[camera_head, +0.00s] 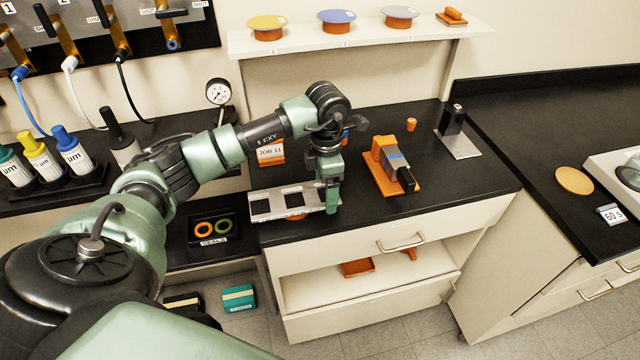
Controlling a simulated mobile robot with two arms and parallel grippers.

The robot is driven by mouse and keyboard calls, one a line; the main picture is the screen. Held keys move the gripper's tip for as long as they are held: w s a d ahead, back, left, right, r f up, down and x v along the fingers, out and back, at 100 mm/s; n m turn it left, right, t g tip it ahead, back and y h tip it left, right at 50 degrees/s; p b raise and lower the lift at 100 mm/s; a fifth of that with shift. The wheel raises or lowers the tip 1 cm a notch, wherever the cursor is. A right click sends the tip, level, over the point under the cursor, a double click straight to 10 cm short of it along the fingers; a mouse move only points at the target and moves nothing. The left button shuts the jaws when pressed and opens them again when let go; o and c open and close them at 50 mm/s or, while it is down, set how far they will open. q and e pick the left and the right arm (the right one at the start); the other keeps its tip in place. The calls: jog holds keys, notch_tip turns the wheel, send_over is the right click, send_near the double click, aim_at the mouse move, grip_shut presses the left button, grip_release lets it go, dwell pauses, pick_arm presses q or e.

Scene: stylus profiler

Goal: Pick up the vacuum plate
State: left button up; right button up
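No label names the vacuum plate. A flat silver plate with rectangular cut-outs (262,208) is near the left front of the black worktop, its left end at the worktop's edge. An orange round piece (297,217) shows partly beneath it. Yellow (267,22), blue (337,16) and grey (400,12) discs on orange bases stand on the shelf above. My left gripper (328,208) points down at the silver plate's right end. Its green fingers overlap the plate in view; I cannot tell whether they grip it. My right gripper is out of view.
An orange-and-grey device (391,165) stands right of the gripper. A JOB 11 card (271,153) is behind the plate. A black block (452,120) stands on a silver base. A black tray with two rings (213,230) is lower left. The worktop's right front is clear.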

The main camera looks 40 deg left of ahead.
pick_arm(q)
notch_tip(320, 180, up, 19)
jog(key=b, duration=0.1)
jog(key=shift+r, duration=0.1)
